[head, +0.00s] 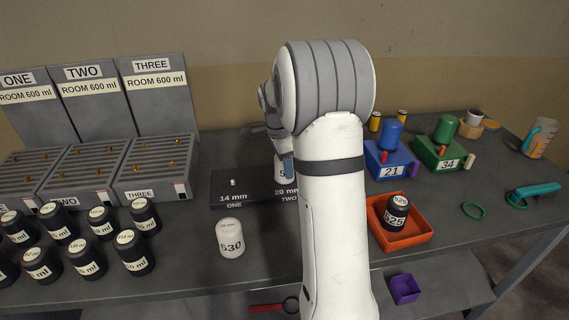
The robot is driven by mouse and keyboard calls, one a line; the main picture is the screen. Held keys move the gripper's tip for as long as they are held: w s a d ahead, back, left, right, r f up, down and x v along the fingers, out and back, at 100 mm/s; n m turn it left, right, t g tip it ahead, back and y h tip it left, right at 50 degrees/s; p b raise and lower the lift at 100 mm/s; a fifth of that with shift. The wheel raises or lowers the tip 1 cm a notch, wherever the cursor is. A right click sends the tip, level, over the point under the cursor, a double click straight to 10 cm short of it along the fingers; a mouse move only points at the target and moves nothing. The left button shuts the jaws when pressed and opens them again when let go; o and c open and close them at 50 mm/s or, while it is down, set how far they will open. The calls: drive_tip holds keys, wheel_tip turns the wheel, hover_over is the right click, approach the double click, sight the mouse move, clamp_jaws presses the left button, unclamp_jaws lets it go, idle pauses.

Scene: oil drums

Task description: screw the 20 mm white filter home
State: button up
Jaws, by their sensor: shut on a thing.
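A white filter (280,174), mostly hidden by my arm, is at the "20 mm TWO" end of the dark base plate (255,196). Only a narrow strip of it and part of a "5" on its label show. My gripper (287,168) is shut on this filter; a blue finger shows beside it, and the rest is behind my arm. I cannot see the thread or whether the filter sits flush. The "14 mm ONE" end of the plate has a bare small post (233,182). Another white filter (231,238), marked "530", stands upright in front of the plate.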

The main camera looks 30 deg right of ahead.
idle(0.3)
drive_tip(key=m, duration=0.4)
drive_tip(key=shift+d, duration=0.1)
drive_tip(key=m, duration=0.4)
drive_tip(key=shift+g, duration=0.4)
drive_tip(key=shift+m+y, duration=0.3)
drive_tip(key=shift+m, duration=0.1)
drive_tip(key=shift+c, duration=1.8)
drive_tip(key=o, duration=1.6)
